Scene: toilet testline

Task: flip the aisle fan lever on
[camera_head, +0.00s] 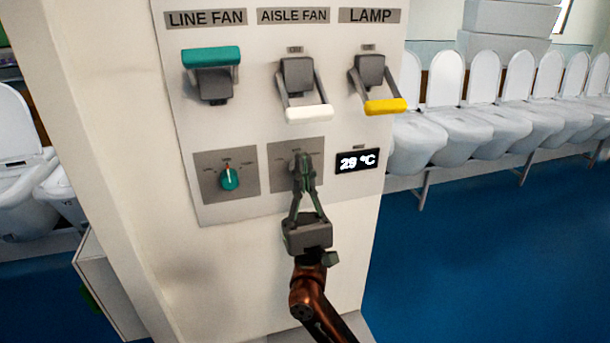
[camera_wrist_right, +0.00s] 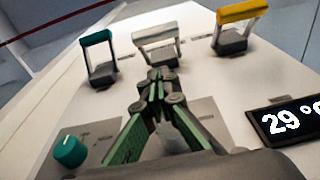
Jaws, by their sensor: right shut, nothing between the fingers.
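The aisle fan lever (camera_head: 308,113) has a white handle on two grey arms and hangs down below its grey base, under the AISLE FAN label (camera_head: 293,16). It also shows in the right wrist view (camera_wrist_right: 155,38), past the fingertips. My right gripper (camera_head: 303,160) is shut and empty. It is below the white handle, in front of the lower middle knob plate (camera_head: 278,152), and hides most of that plate's knob. In the right wrist view its fingertips (camera_wrist_right: 155,78) meet below the lever's base. My left gripper is not in view.
The teal line fan lever (camera_head: 211,57) at left points up. The yellow lamp lever (camera_head: 385,106) at right hangs down. A teal knob (camera_head: 229,178) and a 29 °C display (camera_head: 358,160) flank my gripper. Rows of white toilets (camera_head: 440,125) stand beyond the panel on blue floor.

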